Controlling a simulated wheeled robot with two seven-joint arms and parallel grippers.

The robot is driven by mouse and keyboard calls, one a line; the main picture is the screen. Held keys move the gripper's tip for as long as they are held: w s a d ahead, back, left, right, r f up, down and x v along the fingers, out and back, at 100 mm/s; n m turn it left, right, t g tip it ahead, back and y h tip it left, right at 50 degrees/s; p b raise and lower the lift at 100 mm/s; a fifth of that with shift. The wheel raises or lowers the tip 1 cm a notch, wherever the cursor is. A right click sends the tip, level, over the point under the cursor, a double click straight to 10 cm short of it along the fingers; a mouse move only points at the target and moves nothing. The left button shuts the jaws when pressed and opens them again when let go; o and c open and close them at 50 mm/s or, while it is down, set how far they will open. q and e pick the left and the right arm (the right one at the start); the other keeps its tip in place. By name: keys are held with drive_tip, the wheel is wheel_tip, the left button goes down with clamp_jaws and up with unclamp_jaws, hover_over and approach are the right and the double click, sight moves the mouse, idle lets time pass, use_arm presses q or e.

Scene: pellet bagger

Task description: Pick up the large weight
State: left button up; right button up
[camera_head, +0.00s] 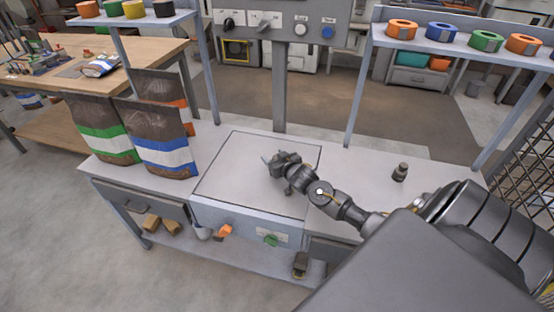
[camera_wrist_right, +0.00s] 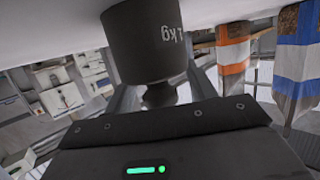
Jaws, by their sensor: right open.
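A dark cylindrical weight (camera_wrist_right: 146,42) with a knob on top fills the upper middle of the right wrist view, upside down, with "kg" lettering on its side. It stands on a pale surface. My right gripper (camera_wrist_right: 158,92) is open, with its fingers on either side of the weight's knob; I cannot tell if they touch it. In the head view the right gripper (camera_head: 280,165) is low over the square scale plate (camera_head: 235,180), and the weight there is hard to tell from the gripper. A smaller-looking dark weight (camera_head: 400,172) stands upright on the bench to the right. My left gripper is out of view.
Several printed bags, including a blue-striped one (camera_head: 160,140), stand left of the plate. A control panel on a post (camera_head: 280,60) rises behind it. A shelf (camera_head: 460,52) with coloured rolls stands at the right. The bench's front right is partly hidden by my arm.

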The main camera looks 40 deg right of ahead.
clamp_jaws()
drive_tip(key=shift+w+r, duration=0.1)
drive_tip(key=shift+r, duration=0.05)
idle(0.4)
drive_tip(key=shift+d+r, duration=0.1)
drive_tip(key=shift+r, duration=0.45)
drive_tip(key=s+a+r, duration=0.3)
drive_tip(key=a+r, duration=0.3)
drive_tip(key=s+a+r, duration=0.2)
drive_tip(key=a+r, duration=0.3)
drive_tip(key=a, duration=0.2)
drive_tip(key=shift+s+r+b, duration=0.4)
drive_tip(key=shift+b, duration=0.05)
